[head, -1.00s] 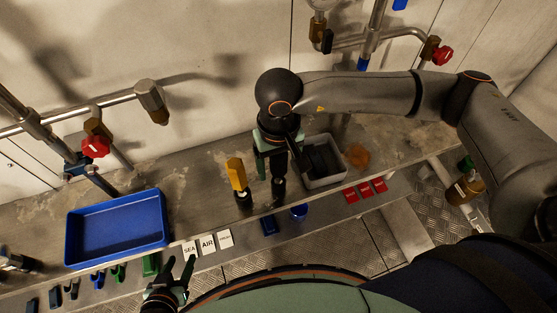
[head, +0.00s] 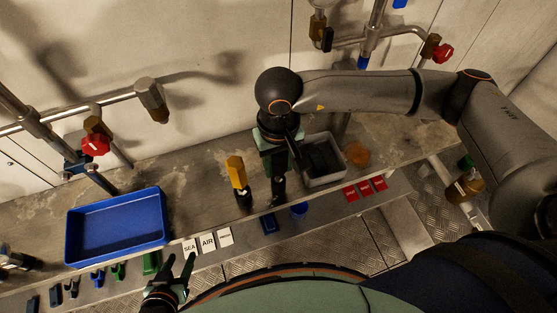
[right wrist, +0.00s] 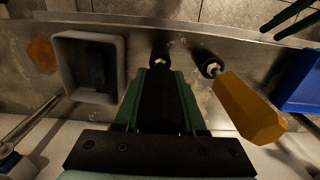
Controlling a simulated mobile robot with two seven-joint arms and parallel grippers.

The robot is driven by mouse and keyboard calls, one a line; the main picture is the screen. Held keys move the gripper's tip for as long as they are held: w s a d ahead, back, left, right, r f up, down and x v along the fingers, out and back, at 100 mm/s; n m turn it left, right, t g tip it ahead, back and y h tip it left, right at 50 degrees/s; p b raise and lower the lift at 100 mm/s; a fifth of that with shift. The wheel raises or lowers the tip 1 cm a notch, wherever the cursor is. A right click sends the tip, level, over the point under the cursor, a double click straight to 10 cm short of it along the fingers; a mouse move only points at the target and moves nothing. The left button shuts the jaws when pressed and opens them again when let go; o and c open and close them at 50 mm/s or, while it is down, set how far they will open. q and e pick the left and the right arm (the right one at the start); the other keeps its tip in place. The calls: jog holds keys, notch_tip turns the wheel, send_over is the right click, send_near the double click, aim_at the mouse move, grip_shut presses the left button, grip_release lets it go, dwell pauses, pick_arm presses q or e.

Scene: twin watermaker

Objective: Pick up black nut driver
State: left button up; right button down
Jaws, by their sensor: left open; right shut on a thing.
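The black nut driver (head: 279,188) stands upright on the metal bench, left of the grey bin. My right gripper (head: 277,160) comes down from above and is shut on its handle. In the right wrist view, the black nut driver (right wrist: 160,98) lies between the green fingers of my right gripper (right wrist: 160,82), with its socket end showing beyond them. Part of the handle is hidden by the fingers. My left gripper (head: 182,272) is open and empty in front of the bench's front edge, near the white label cards.
A yellow-handled nut driver (head: 237,174) stands close on the left; it also shows in the right wrist view (right wrist: 250,108). The grey bin (head: 326,180) with dark contents is close on the right. A blue tray (head: 117,258) lies further left.

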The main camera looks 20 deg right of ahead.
jog(key=shift+r, duration=0.1)
jog(key=shift+w+r, duration=0.1)
jog(key=shift+r, duration=0.45)
jog(key=s+a+r+b, duration=0.2)
jog(key=s+a+r, duration=0.5)
jog(key=a+r, duration=0.4)
jog(key=shift+s+a+r+b, duration=0.3)
jog(key=shift+a+r+b, duration=0.1)
jog(key=shift+a, duration=0.05)
jog(key=c, duration=1.1)
grip_release()
grip_shut()
